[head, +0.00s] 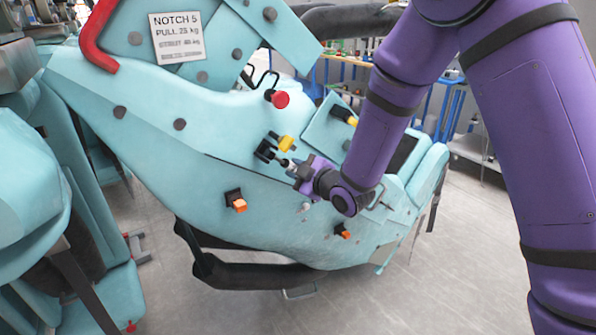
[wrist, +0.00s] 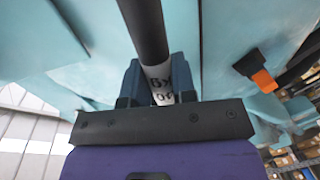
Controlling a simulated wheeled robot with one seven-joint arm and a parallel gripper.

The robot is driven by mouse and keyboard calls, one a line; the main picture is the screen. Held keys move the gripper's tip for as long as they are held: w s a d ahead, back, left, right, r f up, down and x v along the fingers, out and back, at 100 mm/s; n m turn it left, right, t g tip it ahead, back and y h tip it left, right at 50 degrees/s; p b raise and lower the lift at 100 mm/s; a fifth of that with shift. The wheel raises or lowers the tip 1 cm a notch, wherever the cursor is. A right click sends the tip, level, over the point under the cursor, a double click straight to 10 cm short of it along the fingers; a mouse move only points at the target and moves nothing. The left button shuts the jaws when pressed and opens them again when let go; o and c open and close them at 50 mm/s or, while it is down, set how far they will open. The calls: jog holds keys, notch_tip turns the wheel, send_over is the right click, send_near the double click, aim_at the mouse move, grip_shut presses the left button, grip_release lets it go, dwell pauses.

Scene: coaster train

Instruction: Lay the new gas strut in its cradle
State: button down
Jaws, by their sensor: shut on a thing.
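My gripper (head: 291,166) is at the side of the pale blue train seat body, just below and right of a black bracket with a yellow clip (head: 286,143). In the wrist view, the fingers (wrist: 158,84) are shut on a black rod, the gas strut (wrist: 143,25), around its white label. The strut runs away from the gripper towards the top of that view; its far end is out of frame. In the head view the strut is mostly hidden by my gripper. Black brackets with orange clips (head: 237,202) and (head: 343,231) sit lower on the body. I cannot tell which brackets form the cradle.
A red knob (head: 280,99) sticks out above the gripper. A sign (head: 177,37) reads "NOTCH 5, PULL 25 kg", with a struck-out line. A black bar (head: 250,275) runs below the body. Grey floor (head: 450,270) is clear at the lower right.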

jog(key=shift+x, duration=1.4)
jog(key=c, duration=0.8)
grip_release()
jog(key=shift+w+d+r, duration=0.1)
jog(key=shift+r, duration=0.1)
jog(key=shift+c, duration=0.2)
jog(key=shift+d, duration=0.1)
jog(key=v, duration=1)
jog(key=shift+s+d, duration=0.2)
jog(key=shift+s, duration=0.1)
